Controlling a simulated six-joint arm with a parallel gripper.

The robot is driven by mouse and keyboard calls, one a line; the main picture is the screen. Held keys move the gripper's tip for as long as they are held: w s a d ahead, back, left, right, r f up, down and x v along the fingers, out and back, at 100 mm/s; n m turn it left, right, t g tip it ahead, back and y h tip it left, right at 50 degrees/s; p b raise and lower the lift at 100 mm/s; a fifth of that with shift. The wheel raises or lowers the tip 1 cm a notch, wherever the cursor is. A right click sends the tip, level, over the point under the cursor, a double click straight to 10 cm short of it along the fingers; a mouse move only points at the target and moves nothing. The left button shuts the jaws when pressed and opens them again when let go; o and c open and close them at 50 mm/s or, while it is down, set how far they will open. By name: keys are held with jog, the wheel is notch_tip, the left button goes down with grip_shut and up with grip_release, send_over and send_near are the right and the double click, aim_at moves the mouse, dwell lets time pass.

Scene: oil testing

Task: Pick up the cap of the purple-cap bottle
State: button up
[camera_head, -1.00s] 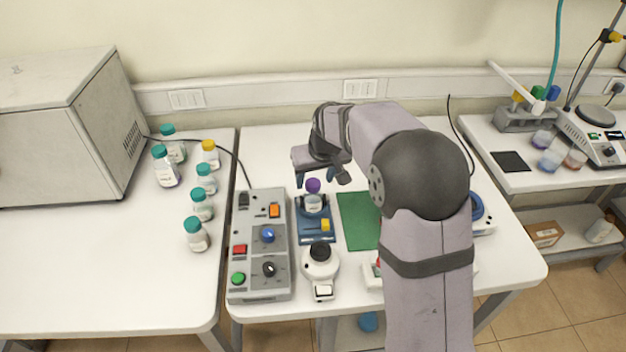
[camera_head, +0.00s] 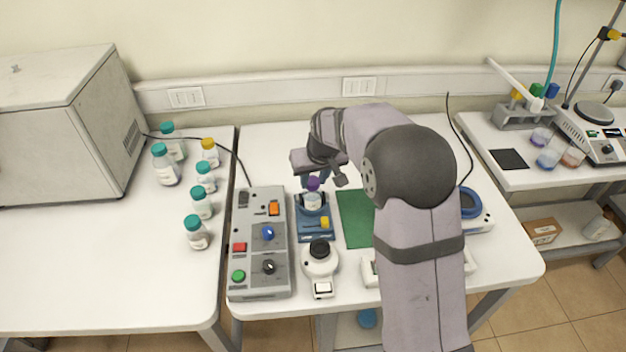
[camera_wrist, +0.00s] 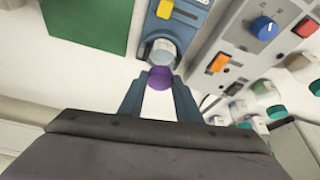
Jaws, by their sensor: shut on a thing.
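The purple cap (camera_head: 313,184) sits on top of a small clear bottle with a white label (camera_head: 313,201), which stands upright in a blue holder device (camera_head: 314,232). My gripper (camera_head: 314,181) is down at the cap and is shut on it. In the wrist view, the blue fingers of my gripper (camera_wrist: 159,82) stand on both sides of the purple cap (camera_wrist: 160,78). The bottle (camera_wrist: 162,53) shows just beyond the cap, still in the holder. I see no gap between cap and bottle.
A grey control box (camera_head: 260,245) with buttons and knobs stands close to the left of the holder. A green mat (camera_head: 355,218) lies to the right. A white round device (camera_head: 320,262) stands in front. Several teal-capped bottles (camera_head: 166,165) stand on the left table.

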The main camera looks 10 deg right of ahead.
aim_at(314, 183)
jog(key=d+r+b, duration=0.2)
jog(key=d+r, duration=0.2)
jog(key=r, duration=0.9)
jog(key=s+d+f+m+h, duration=0.1)
jog(key=s+d+f+m, duration=0.3)
jog(key=s+f, duration=0.7)
jog(key=shift+d+f+h, duration=0.3)
jog(key=shift+d+f, duration=0.1)
jog(key=shift+d, duration=0.75)
